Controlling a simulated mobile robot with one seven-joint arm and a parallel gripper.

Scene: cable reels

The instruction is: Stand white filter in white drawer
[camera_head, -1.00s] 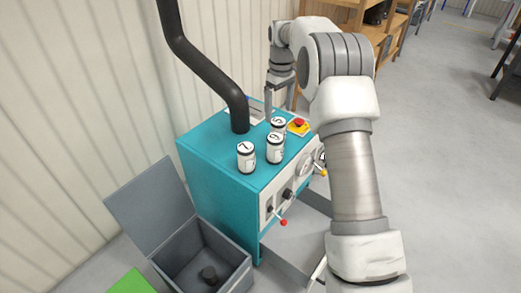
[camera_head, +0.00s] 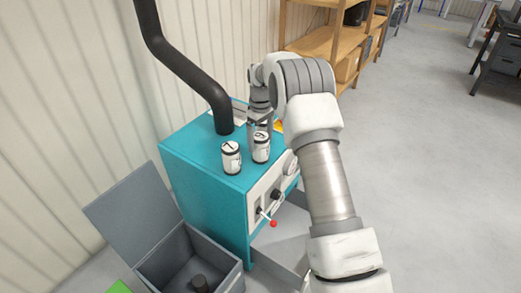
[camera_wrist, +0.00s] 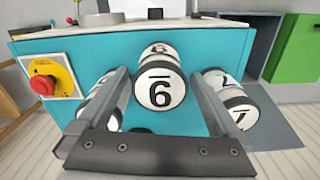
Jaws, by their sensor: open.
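Several white filters with black bands stand upright on the teal cabinet (camera_head: 190,150). One marked 7 (camera_head: 231,158) is at the left; one marked 6 or 9 (camera_head: 261,149) is right of it, by my gripper (camera_head: 259,123). In the wrist view my open gripper (camera_wrist: 157,72) has its two fingers either side of the 6-or-9 filter (camera_wrist: 158,92). They look apart from it; I cannot tell how deep they reach. The 7 filter (camera_wrist: 238,112) is outside the right finger, and another filter (camera_wrist: 100,108) is partly behind the left one. A pale drawer (camera_head: 285,238) stands open at the cabinet's lower front, partly hidden by my arm.
A black pipe (camera_head: 180,65) rises from the cabinet top. A red-knobbed lever (camera_head: 272,223) juts from the front. A red button (camera_wrist: 42,86) is near the left filter.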

